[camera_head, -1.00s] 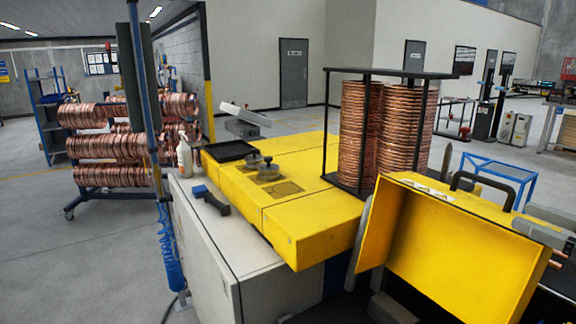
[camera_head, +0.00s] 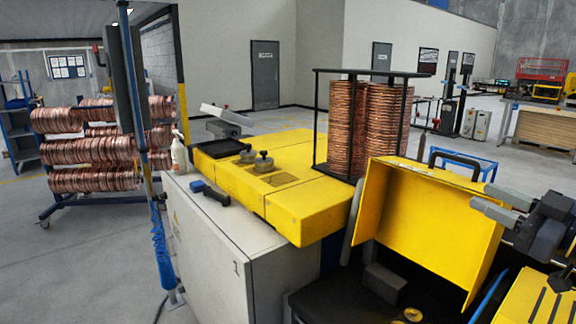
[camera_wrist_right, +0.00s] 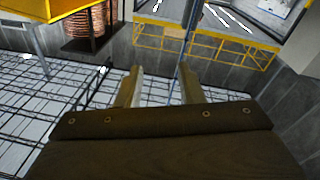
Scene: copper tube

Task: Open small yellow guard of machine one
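The small yellow guard (camera_head: 425,215) is a bent yellow panel at the right of machine one in the head view. It stands raised and tilted, with its inner face towards me and a black handle (camera_head: 470,154) on its top edge. My right gripper (camera_head: 488,207) is at the guard's upper right edge, its fingers apart and pointing left, with nothing seen between them. In the right wrist view the two fingers (camera_wrist_right: 160,88) are also spread and empty. I cannot tell whether they touch the guard. My left gripper is not in view.
Machine one's yellow top (camera_head: 300,205) carries a black tray (camera_head: 222,148). Copper coils in a black frame (camera_head: 348,125) stand behind the guard. A blue table frame (camera_head: 465,160) is behind the handle. A yellow slotted part (camera_head: 535,300) lies at the lower right.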

